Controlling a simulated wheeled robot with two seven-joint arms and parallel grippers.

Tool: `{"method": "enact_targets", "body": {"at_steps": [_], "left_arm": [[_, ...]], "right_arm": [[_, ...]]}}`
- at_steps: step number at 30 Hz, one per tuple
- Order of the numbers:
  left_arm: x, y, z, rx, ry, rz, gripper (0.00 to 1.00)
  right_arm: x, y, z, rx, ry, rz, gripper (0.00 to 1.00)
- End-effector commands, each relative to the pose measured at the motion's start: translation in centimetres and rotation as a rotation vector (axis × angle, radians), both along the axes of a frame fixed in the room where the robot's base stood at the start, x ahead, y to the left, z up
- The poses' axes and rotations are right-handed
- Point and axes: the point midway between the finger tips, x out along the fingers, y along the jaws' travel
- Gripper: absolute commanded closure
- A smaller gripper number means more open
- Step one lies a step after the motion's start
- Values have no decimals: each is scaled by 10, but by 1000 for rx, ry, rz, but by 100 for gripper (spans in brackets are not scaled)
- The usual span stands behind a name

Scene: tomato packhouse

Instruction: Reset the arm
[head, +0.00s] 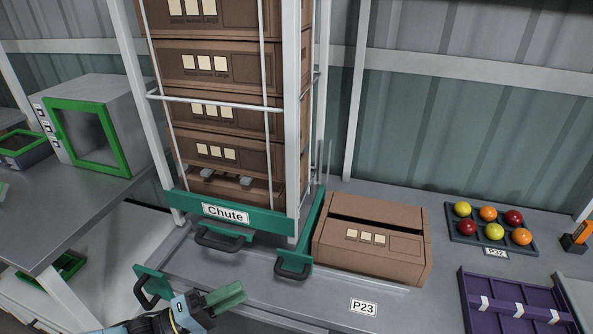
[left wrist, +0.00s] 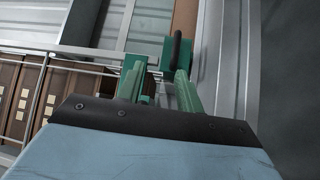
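My left gripper (head: 228,298) shows at the bottom of the head view, low in front of the chute (head: 225,212). In the left wrist view its two green fingers (left wrist: 158,82) stand apart with a gap between them, and I see nothing held. A green bracket with a black handle (left wrist: 177,48) shows beyond the fingertips there. In the head view a green bracket with a black handle (head: 150,285) is left of the gripper. My right gripper is in neither view.
Brown boxes (head: 215,65) are stacked in the chute's frame. A brown carton (head: 372,240) lies on the bench behind label P23 (head: 363,306). A tomato tray (head: 490,228) and a purple crate (head: 515,305) are at right. A green-framed machine (head: 88,125) stands at left.

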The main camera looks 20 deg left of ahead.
Motion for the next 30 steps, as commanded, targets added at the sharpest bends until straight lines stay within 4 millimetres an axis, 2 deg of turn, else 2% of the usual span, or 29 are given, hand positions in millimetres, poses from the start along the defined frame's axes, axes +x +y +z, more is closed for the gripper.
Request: {"method": "enact_targets", "body": {"at_steps": [5,8,12,18,23,30], "left_arm": [[0,-19,-5,55,-5,20,64],[0,-45,-12,154,-14,52,64],[-2,-81,-20,362,-31,100,64],[-10,-105,-25,691,-34,137,64],[-24,-103,-27,961,-3,127,64],[-64,-69,-27,1339,116,20,64]], "right_arm": [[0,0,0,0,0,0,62],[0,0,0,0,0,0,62],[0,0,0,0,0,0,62],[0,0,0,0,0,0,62],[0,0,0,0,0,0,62],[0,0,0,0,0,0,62]]}}
